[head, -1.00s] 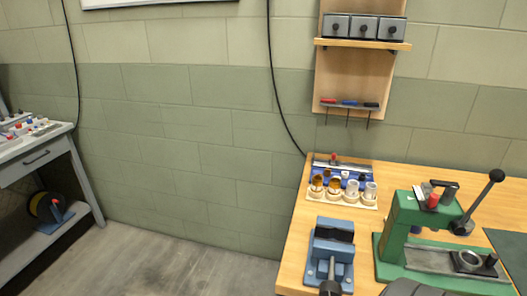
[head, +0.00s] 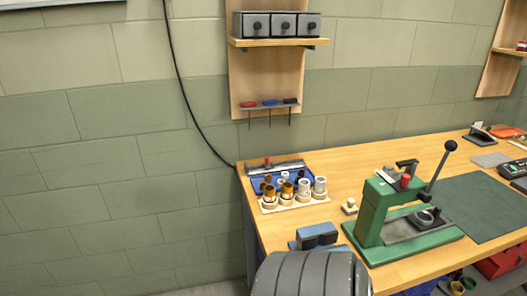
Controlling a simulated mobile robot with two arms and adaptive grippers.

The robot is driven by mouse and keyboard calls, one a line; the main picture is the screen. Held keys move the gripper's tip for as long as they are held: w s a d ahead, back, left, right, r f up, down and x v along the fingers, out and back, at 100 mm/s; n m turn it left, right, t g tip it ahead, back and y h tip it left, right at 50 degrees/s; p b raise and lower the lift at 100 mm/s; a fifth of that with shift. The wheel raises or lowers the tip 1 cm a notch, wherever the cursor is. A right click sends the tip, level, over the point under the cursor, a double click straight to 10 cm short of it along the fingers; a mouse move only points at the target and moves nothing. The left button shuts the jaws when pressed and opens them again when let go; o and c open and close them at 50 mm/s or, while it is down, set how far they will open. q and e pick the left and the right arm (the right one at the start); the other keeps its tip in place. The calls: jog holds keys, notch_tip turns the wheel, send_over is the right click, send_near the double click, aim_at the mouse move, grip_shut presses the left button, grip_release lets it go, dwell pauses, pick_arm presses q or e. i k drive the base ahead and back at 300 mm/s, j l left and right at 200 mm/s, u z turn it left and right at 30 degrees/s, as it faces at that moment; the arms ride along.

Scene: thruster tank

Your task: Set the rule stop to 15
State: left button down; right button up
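A grey rule-like bar (head: 287,166) lies along the back left of the wooden bench, behind a blue tray. A small red piece (head: 267,161) stands on it near its left end and looks like the stop. The scale marks are too small to read, so I cannot tell the stop's setting. Neither of my grippers is in view. A grey ribbed part of my own body covers the bench's front left corner.
Several brown and white cups (head: 286,194) stand in a holder before the blue tray (head: 262,183). A green press (head: 370,215) with a long lever stands mid-bench, beside a dark green mat (head: 480,205). A blue vise (head: 318,235) is partly hidden. Bare wood lies behind the press.

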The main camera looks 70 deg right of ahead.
aim_at(267, 166)
jog(key=i+l+z, duration=0.1)
jog(key=i+z, duration=0.15)
jog(key=z, duration=0.2)
jog(key=i+z, duration=0.2)
jog(key=z, duration=0.25)
jog(key=i+j+z, duration=0.1)
jog(key=i+z, duration=0.15)
jog(key=z, duration=0.2)
jog(key=i+j+z, duration=0.15)
jog(key=z, duration=0.3)
jog(key=i, duration=0.05)
